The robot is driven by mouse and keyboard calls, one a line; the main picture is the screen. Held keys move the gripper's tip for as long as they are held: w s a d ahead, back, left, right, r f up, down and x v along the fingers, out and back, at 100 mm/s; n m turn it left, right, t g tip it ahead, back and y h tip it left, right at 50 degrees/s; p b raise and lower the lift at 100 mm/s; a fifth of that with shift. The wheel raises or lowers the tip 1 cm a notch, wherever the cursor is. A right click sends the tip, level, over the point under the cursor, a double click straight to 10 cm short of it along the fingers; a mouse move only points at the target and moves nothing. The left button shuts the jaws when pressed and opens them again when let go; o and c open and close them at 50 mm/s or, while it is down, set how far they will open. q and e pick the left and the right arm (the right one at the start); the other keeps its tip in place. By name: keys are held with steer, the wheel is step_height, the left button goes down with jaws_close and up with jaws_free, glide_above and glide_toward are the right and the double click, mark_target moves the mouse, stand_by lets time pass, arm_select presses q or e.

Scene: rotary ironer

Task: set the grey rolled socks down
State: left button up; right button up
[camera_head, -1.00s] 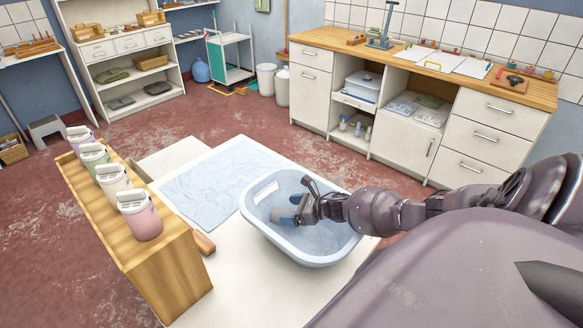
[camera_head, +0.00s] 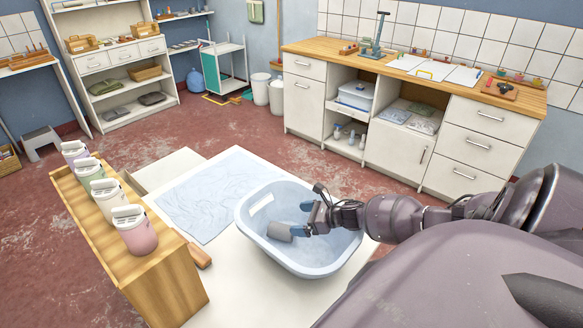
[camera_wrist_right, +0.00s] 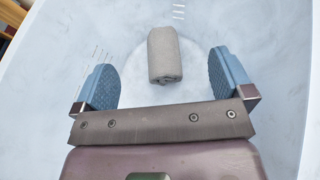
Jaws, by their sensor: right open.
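The grey rolled socks (camera_head: 279,232) lie inside the pale blue basin (camera_head: 246,232), toward its left side. In the right wrist view the socks (camera_wrist_right: 164,55) rest on the basin floor, beyond and between the fingertips, touching neither finger. My right gripper (camera_head: 303,219) reaches into the basin from the right. Its two blue-padded fingers (camera_wrist_right: 163,82) are spread wide and empty. My left gripper is in neither view.
The basin stands on a white table (camera_head: 225,290) beside a pale blue cloth (camera_head: 208,192). A wooden shelf (camera_head: 150,262) with several lidded pastel containers runs along the left. A wooden-topped counter (camera_head: 440,75) stands behind.

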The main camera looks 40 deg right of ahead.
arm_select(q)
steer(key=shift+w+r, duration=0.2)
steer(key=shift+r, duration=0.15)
arm_select(e)
steer(key=shift+v, duration=1.05)
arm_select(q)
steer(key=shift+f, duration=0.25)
arm_select(e)
steer(key=shift+a, duration=0.1)
